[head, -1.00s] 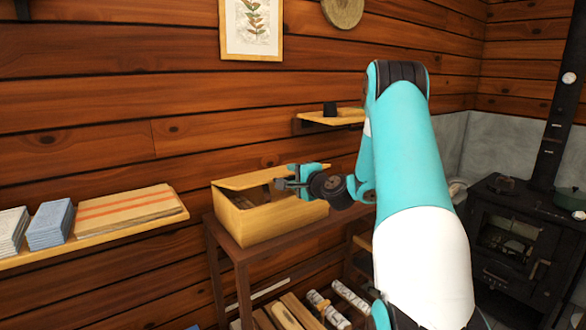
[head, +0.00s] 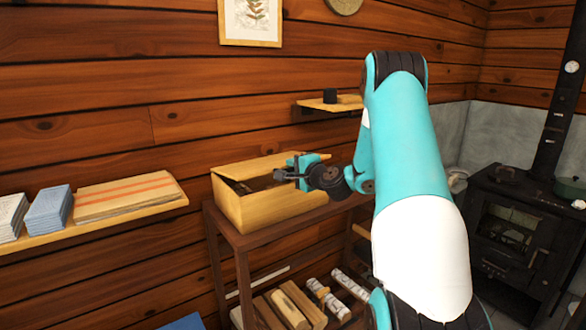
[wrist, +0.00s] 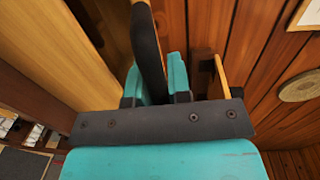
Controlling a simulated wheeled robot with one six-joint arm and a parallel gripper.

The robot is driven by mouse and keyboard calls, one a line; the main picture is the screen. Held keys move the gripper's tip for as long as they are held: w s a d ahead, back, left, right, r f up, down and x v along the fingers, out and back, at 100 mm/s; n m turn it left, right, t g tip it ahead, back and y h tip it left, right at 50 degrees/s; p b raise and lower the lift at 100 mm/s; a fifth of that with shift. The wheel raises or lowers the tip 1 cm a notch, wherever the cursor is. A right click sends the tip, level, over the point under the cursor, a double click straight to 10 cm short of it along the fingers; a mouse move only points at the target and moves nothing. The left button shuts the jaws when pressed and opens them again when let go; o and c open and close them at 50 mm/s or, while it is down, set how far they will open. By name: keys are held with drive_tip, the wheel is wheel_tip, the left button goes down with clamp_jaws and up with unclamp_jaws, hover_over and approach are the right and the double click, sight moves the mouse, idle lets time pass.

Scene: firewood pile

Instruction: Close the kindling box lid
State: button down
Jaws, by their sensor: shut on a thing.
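The wooden kindling box (head: 250,212) stands on the dark rack's top. Its light wood lid (head: 252,168) is hinged at the back and stands partly open, tilted, with a dark gap at the front left. My gripper (head: 283,175) is at the lid's front edge, right of the middle, and is shut on the lid. In the wrist view, a dark upright bar stands between the teal fingers of my gripper (wrist: 156,85); the exact contact is hard to make out. My gripper and wrist hide part of the opening.
A wall shelf (head: 100,228) with folded cloths is at the left. A small shelf (head: 345,104) with a dark cup hangs behind the box. Split logs (head: 290,306) lie on the rack below. A black stove (head: 515,235) stands at the right.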

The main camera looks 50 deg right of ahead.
drive_tip(key=shift+s+f+b, duration=0.1)
drive_tip(key=shift+f+b, duration=0.45)
drive_tip(key=shift+f, duration=0.25)
drive_tip(key=c, duration=1.1)
unclamp_jaws()
drive_tip(key=b+v, duration=0.7)
drive_tip(key=v, duration=1)
drive_tip(key=shift+s+a, duration=0.15)
drive_tip(key=shift+s, duration=0.1)
drive_tip(key=shift+w+a, duration=0.1)
